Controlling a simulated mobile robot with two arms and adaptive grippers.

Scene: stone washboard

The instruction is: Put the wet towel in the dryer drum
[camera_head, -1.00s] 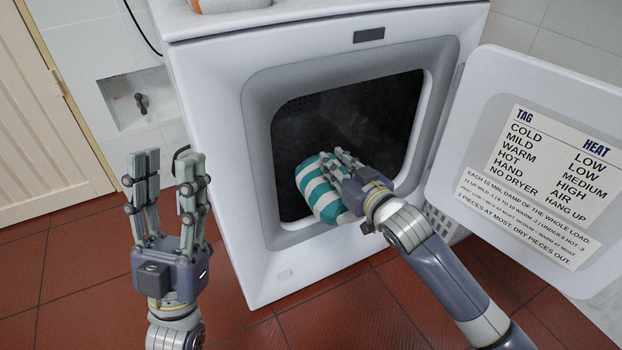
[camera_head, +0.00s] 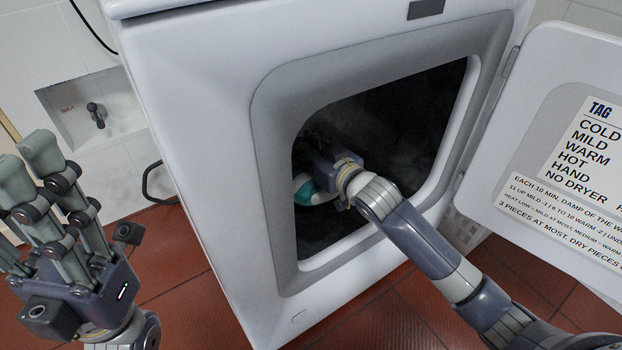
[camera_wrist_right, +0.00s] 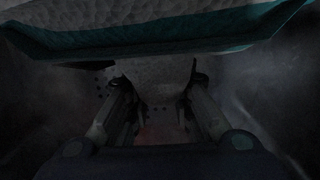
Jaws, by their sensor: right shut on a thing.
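The teal-and-white striped towel (camera_head: 303,187) is inside the dark dryer drum (camera_head: 415,110), near the left of the opening; most of it is hidden behind my right gripper. My right gripper (camera_head: 318,160) is inside the drum, shut on the towel, with its fingers in shadow. In the right wrist view the towel (camera_wrist_right: 150,38) spans the top, dim, and the finger links (camera_wrist_right: 155,115) reach toward it. My left gripper (camera_head: 35,165) is open and empty outside the dryer, at the left edge of the head view.
The white dryer (camera_head: 195,130) fills the middle. Its door (camera_head: 510,165) stands open at the right, bearing a printed tag and heat chart (camera_head: 585,150). The opening's grey frame (camera_head: 275,115) surrounds my right arm. A wall tap (camera_head: 97,115) sits in a recess at left.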

